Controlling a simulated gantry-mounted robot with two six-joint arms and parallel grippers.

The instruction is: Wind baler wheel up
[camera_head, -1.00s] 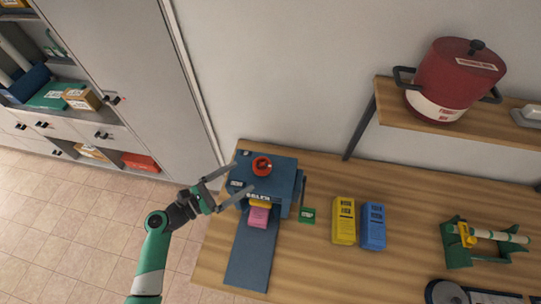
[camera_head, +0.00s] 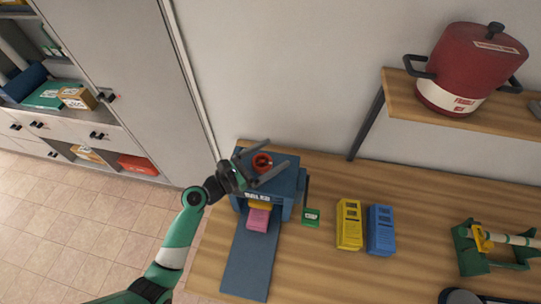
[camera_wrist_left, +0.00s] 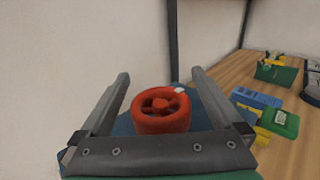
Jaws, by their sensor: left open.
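The baler (camera_head: 285,188) is a dark blue machine on the wooden table, with a red wheel (camera_head: 262,162) on its top. A pink block (camera_head: 258,219) and a yellow piece sit at its front opening, above a dark blue ramp (camera_head: 249,262). My left gripper (camera_head: 268,161) is open, with its two fingers on either side of the red wheel in the head view. In the left wrist view the red wheel (camera_wrist_left: 161,109) lies between the spread fingers, and I see no finger touching it. My right gripper is not in view.
A green card (camera_head: 311,217), a yellow box (camera_head: 349,225) and a blue box (camera_head: 381,230) are right of the baler. A green stand (camera_head: 468,250) is farther right. A shelf (camera_head: 400,99) with a red pot (camera_head: 470,68) is above. A cabinet (camera_head: 130,70) stands left.

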